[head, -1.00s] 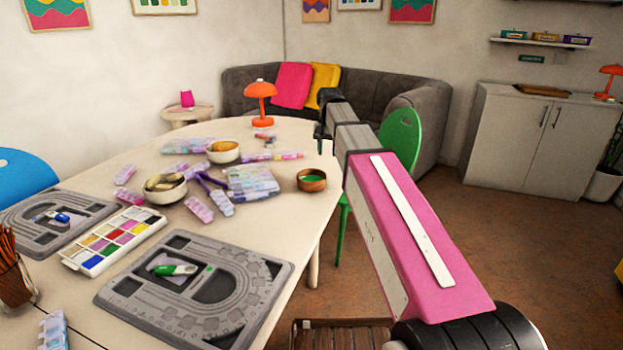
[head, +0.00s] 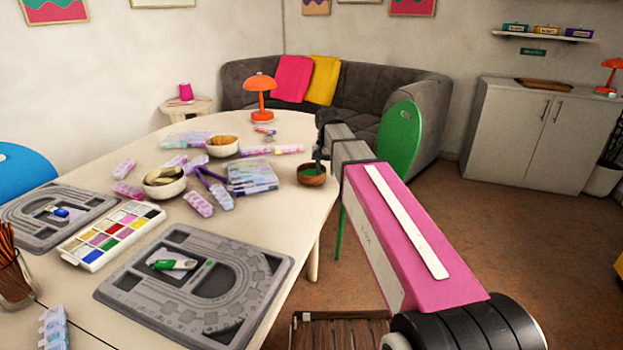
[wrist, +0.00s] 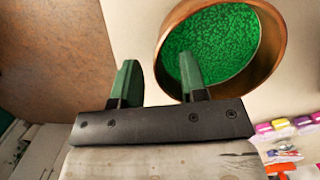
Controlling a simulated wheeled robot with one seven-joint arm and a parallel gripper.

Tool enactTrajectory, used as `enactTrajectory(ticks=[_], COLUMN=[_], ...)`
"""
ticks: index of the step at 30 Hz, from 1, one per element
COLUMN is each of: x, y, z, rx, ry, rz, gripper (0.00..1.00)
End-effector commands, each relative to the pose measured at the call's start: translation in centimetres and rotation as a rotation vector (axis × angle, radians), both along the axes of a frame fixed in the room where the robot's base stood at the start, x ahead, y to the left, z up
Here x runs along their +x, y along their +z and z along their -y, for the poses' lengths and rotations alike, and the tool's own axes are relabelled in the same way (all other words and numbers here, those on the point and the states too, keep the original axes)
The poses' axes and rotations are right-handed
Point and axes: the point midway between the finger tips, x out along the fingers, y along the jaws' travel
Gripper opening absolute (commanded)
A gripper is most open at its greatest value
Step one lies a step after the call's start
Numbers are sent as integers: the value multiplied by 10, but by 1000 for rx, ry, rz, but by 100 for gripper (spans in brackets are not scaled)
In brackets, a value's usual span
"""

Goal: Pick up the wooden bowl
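The wooden bowl (head: 312,180) is small and brown and stands near the right edge of the table. In the wrist view the bowl (wrist: 273,75) shows large, with green beads in it. My gripper (head: 319,162) is at the bowl in the head view. In the wrist view my gripper (wrist: 158,82) has its two green fingers apart. One finger overlaps the inside of the bowl and the other is outside its rim, so the near wall lies between them. I cannot tell whether either finger touches the wall.
The cream table (head: 300,221) holds a clear bead box (head: 252,177) left of the bowl, two light bowls, several bead packs and grey bead boards (head: 262,290). An orange lamp (head: 260,95) stands at the back. A green chair (head: 400,143) is beyond the table's right edge.

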Motion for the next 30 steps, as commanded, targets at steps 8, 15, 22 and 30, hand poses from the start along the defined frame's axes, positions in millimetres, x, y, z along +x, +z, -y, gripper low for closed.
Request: enactTrajectory(ticks=[8, 15, 22, 30], x=[-1, -1, -1, -1], y=[-12, -12, -11, -5], z=[0, 0, 0, 0], rx=[0, 0, 0, 0], ry=[0, 0, 0, 0], rz=[-1, -1, 0, 1], gripper=[40, 0, 0, 0])
